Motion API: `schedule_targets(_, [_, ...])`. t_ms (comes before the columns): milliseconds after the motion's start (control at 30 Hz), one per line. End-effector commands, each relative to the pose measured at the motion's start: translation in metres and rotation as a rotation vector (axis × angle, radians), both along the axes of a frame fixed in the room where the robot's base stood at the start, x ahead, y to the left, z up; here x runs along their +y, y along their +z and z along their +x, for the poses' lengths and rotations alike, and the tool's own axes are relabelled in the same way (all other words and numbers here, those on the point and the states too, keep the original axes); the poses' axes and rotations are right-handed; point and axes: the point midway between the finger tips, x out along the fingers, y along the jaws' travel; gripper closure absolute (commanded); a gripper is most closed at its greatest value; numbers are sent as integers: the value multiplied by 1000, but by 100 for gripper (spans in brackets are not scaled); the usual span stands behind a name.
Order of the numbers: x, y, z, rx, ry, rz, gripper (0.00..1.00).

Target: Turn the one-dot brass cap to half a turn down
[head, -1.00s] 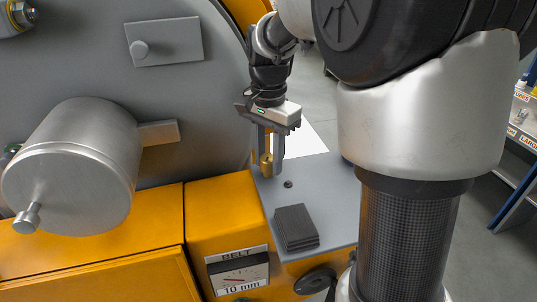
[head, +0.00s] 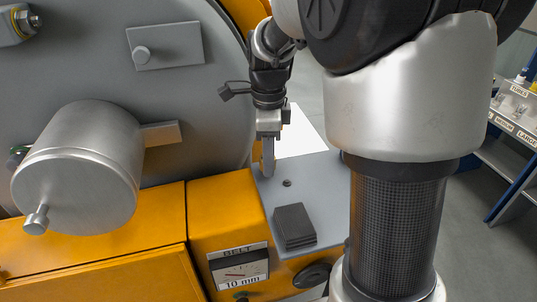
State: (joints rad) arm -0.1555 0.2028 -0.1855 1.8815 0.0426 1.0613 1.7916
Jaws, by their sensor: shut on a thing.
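My gripper (head: 268,170) points straight down over the back left part of the grey plate on the yellow machine body. Its fingers are seen nearly edge-on and are shut on a brass cap, of which only a thin sliver (head: 262,166) shows at the left of the near finger. The rest of the cap is hidden behind that finger. Its dot marking cannot be made out, nor how far it is turned.
The grey plate (head: 325,195) bears a small dark knob (head: 287,183) and a stack of dark flat pieces (head: 294,226). A belt gauge (head: 240,270) reading 10 mm is on the yellow front. A metal cylinder (head: 80,170) stands out at left. Shelves (head: 515,130) are at far right.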

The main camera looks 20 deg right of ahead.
Motion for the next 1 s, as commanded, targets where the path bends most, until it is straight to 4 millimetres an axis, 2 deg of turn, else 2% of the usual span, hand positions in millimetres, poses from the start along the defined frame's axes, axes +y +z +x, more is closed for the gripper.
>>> schedule_targets(400, [0,2,1,-3,-165,0,92])
schedule_targets(900, [0,1,1,-3,-182,0,92])
schedule_targets(933, [0,1,1,-3,-182,0,66])
schedule_targets(1000, [0,1,1,-3,-181,0,54])
